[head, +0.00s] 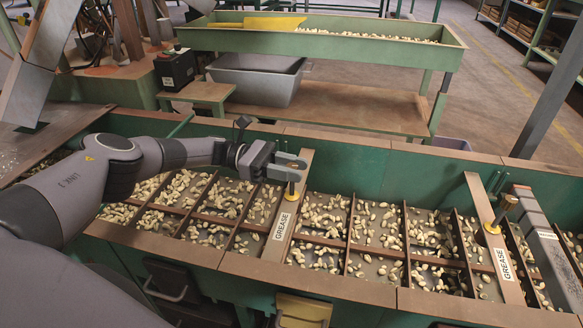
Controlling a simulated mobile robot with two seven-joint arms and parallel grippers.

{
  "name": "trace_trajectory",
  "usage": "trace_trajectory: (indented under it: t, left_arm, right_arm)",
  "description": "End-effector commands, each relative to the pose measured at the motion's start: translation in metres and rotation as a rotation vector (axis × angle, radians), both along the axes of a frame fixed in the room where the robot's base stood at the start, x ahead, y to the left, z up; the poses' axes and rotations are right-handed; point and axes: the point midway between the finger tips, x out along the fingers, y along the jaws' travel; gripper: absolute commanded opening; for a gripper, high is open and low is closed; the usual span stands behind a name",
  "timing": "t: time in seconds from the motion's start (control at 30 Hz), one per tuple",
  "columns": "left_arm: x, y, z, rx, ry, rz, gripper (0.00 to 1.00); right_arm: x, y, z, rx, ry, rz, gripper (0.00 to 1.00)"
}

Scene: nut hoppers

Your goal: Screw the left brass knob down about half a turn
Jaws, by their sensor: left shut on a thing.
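The left brass knob (291,192) stands on the left pale bar (281,229), which is marked GREASE and crosses the nut hopper. My left gripper (290,168) reaches in from the left above the bar and is shut on the knob's top. The knob's upper part is hidden by the fingers; its lower part shows below them. A second brass knob (507,204) stands on the right GREASE bar (498,248), clear of my arm. My right gripper is not in view.
The green hopper trough (350,165) holds many pale nuts between brown dividers. A grey block (549,240) lies at the far right. Behind stand a green tray table (330,48), a grey bin (262,80) and a black box (175,70). Floor shows beyond.

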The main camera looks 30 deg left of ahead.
Motion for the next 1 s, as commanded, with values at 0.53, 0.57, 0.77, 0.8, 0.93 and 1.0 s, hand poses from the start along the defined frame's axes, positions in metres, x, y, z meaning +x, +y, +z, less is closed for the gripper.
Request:
trace_trajectory:
  t: [0.53, 0.57, 0.77, 0.8, 0.93, 1.0]
  left_arm:
    - [-0.0003, -0.0009, 0.0012, -0.006, -0.001, -0.027, 0.03]
    - [-0.0003, -0.0010, 0.0013, -0.006, -0.001, -0.027, 0.03]
    - [-0.0001, -0.0010, 0.0012, -0.005, -0.001, -0.027, 0.52]
    - [-0.0002, -0.0009, 0.0011, -0.005, -0.001, -0.027, 0.52]
    - [-0.0001, -0.0007, 0.0008, -0.004, -0.001, -0.026, 0.52]
    - [0.0000, -0.0006, 0.0014, -0.003, -0.001, -0.026, 0.52]
  right_arm:
    - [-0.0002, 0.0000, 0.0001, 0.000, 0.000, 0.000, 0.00]
    - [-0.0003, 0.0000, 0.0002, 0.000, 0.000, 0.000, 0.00]
    - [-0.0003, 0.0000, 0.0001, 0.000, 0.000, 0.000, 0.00]
    - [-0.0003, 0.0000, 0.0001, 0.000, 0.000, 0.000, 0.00]
    - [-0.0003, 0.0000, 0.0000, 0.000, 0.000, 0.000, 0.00]
    - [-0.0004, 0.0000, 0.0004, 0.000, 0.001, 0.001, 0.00]
